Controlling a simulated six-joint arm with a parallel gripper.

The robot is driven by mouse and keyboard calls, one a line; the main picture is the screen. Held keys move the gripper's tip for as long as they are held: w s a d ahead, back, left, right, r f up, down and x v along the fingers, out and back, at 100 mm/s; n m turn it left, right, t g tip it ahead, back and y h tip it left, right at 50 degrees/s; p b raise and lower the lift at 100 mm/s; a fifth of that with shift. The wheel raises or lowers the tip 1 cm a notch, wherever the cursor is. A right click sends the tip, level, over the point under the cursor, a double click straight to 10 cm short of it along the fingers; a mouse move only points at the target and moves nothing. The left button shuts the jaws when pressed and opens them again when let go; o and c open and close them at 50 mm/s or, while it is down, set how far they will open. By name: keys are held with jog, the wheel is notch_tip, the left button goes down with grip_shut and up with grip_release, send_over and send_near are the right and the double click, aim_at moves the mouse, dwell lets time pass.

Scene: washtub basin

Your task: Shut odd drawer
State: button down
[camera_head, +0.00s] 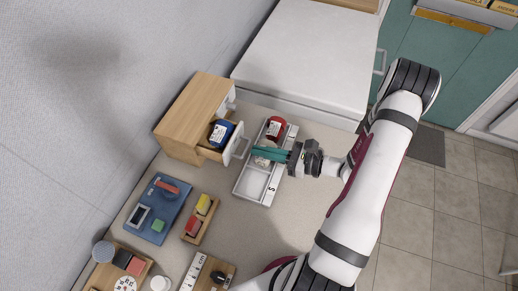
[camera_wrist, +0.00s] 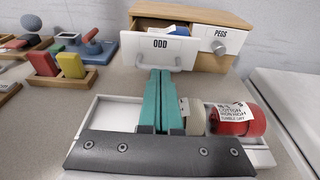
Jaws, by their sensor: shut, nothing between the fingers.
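A light wooden cabinet (camera_head: 188,112) stands against the wall, with two white-fronted drawers side by side. The drawer labelled ODD (camera_wrist: 135,53) is pulled out; it also shows in the head view (camera_head: 238,147), with a blue item (camera_head: 222,132) inside. The drawer labelled PEGS (camera_wrist: 221,38) is closed, with a round knob. My gripper (camera_head: 255,153) has its teal fingers together and empty, pointing at the ODD front. In the wrist view its fingertips (camera_wrist: 161,72) overlap the bar handle of ODD; I cannot tell whether they touch it.
A white divided tray (camera_head: 251,183) lies below my gripper, holding a red roll (camera_wrist: 237,119) and a pale roll (camera_wrist: 193,115). A blue board (camera_head: 158,208) and a wooden tray with yellow and red blocks (camera_head: 200,218) lie to the left. A white appliance (camera_head: 308,55) stands behind.

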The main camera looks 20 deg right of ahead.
aim_at(236, 142)
jog(key=shift+w+a+f, duration=0.1)
jog(key=shift+w+a, duration=0.2)
jog(key=x, duration=0.2)
jog(key=r+x, duration=0.1)
jog(key=x, duration=0.5)
jog(key=shift+w+a+r, duration=0.15)
jog(key=shift+r, duration=0.1)
jog(key=shift+w+a, duration=0.15)
jog(key=shift+w, duration=0.1)
